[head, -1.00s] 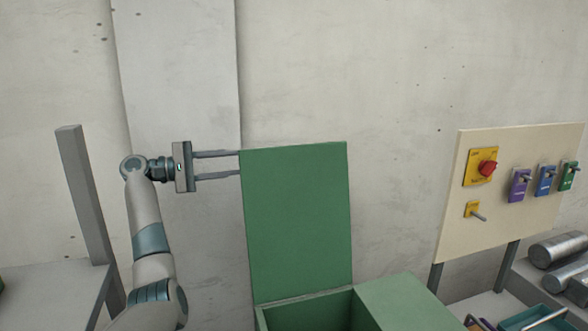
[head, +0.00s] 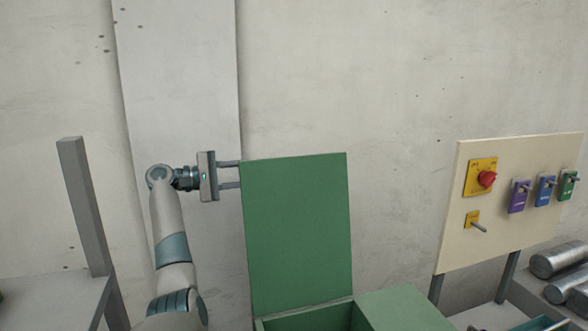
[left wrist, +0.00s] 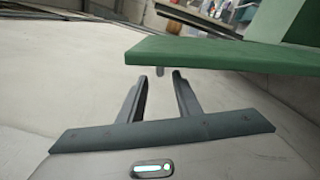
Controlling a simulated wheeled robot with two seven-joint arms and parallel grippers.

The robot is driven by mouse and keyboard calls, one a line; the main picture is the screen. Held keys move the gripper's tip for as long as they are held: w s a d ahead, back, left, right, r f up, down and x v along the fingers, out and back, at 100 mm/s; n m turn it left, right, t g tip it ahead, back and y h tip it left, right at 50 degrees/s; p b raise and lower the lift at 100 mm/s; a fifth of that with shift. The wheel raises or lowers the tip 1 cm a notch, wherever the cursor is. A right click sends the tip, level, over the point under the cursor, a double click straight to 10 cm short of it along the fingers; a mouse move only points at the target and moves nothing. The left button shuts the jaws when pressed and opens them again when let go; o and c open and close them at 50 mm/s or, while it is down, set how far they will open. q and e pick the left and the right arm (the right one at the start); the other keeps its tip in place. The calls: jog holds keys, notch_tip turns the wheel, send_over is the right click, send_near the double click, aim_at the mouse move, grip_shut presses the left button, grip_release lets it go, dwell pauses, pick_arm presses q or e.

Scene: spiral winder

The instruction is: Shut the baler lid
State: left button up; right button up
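The green baler lid (head: 298,232) stands upright, open, at the back of the green baler box (head: 408,306). Part of the box's dark opening shows at the bottom of the head view. My left gripper (head: 230,174) is at the lid's upper left edge, and its finger ends are hidden behind the lid. In the left wrist view my left gripper (left wrist: 160,78) is open, its two fingers apart with nothing between them. The lid's edge (left wrist: 220,57) runs just past the fingertips; I cannot tell if they touch. My right gripper is out of view.
A beige control panel (head: 510,200) with a red button (head: 487,179) and several coloured switches stands at right. Metal cylinders (head: 560,258) lie beyond it. A grey post (head: 86,207) rises at left. A concrete wall (head: 400,80) is behind.

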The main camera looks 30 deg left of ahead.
aim_at(294, 169)
pick_arm(q)
jog(key=x, duration=1.1)
jog(key=shift+w+d, duration=0.1)
grip_shut()
